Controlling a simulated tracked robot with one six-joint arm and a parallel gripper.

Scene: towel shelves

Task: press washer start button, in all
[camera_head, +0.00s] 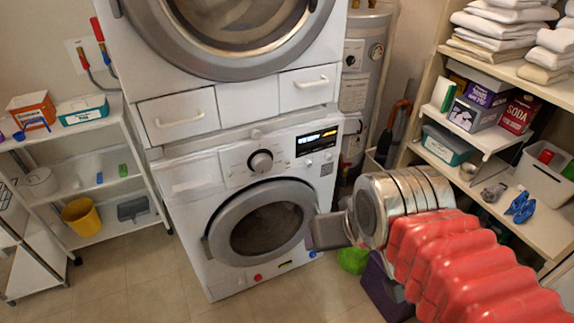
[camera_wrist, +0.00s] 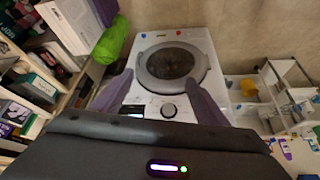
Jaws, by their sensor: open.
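The white washer (camera_head: 190,220) stands on the floor under a second machine. Its round door (camera_head: 262,222) is closed. Its control panel has a knob (camera_head: 261,161) and a lit display (camera_head: 317,141). A red spot (camera_head: 258,277) and a blue spot (camera_head: 312,254) sit low on its front. I cannot tell which part is the start button. My gripper (camera_head: 326,231) is in front of the washer's right side and covers part of it. In the wrist view, the washer door (camera_wrist: 171,62) appears inverted beyond my open, empty gripper (camera_wrist: 159,77).
A front-loading machine (camera_head: 215,100) with drawers is stacked above the washer. A white rack (camera_head: 100,165) with a yellow bucket (camera_head: 81,216) stands at left. Wooden shelves (camera_head: 547,195) with towels and boxes stand at right. A green item (camera_head: 353,260) lies near my gripper. The left foreground floor is clear.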

